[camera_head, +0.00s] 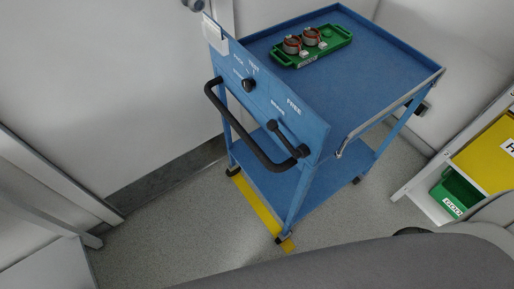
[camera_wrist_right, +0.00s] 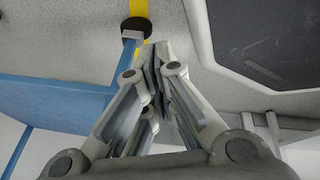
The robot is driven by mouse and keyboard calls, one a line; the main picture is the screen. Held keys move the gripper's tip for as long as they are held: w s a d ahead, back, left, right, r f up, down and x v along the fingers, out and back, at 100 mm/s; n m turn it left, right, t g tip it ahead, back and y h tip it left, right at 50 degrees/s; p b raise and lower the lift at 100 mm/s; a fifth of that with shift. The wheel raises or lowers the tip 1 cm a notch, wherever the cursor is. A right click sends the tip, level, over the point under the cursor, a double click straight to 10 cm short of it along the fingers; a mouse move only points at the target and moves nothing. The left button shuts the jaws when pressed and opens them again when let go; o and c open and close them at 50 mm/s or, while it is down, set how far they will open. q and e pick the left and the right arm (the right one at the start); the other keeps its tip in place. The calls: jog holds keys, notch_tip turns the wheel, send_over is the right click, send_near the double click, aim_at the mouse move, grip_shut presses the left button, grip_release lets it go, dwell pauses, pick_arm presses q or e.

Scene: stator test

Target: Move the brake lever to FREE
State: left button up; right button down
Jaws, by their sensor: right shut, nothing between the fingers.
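The black brake lever (camera_head: 286,137) is on the front panel (camera_head: 312,127) of a blue cart in the head view. Its knobbed end points up and left, and its other end lies at the panel's lower right, close to the end of the push handle. The white word FREE (camera_head: 294,107) is printed above and to the right of the knob; smaller lettering beside it is hard to read. My right gripper (camera_wrist_right: 157,62) shows only in the right wrist view, shut and empty, with the brake lever out of that view. My left gripper is not in view.
A black push handle (camera_head: 240,125) curves out before the panel, left of the lever. A black knob (camera_head: 249,85) sits on the panel. A green tray (camera_head: 338,42) with two stators is on the cart top (camera_head: 385,75). Yellow floor tape (camera_head: 262,212) runs under the cart.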

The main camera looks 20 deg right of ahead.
jog(key=w+a+r+n+t+y+b, duration=0.15)
jog(key=w+r+n+t, duration=0.25)
jog(key=w+r+n, duration=0.45)
jog(key=w+a+r+n+t, duration=0.2)
jog(key=w+r+n+t, duration=0.3)
jog(key=r, duration=0.7)
jog(key=w+r+n+t+y+b, duration=0.1)
jog(key=r+n, duration=1.2)
jog(key=r, duration=1.4)
jog(key=w+t+y, duration=0.1)
jog(key=w+t, duration=0.1)
jog(key=t, duration=0.1)
jog(key=shift+a, duration=0.2)
jog(key=shift+w+r, duration=0.1)
jog(key=shift+w, duration=0.15)
jog(key=p+x, duration=0.1)
jog(key=x, duration=0.3)
jog(key=p+x, duration=0.2)
jog(key=x, duration=0.2)
jog(key=shift+w+a+r, duration=0.1)
jog(key=shift+w+r, duration=0.1)
jog(key=shift+w, duration=0.05)
jog(key=shift+w+a+f, duration=0.1)
jog(key=shift+w+a, duration=0.05)
jog(key=shift+w, duration=0.45)
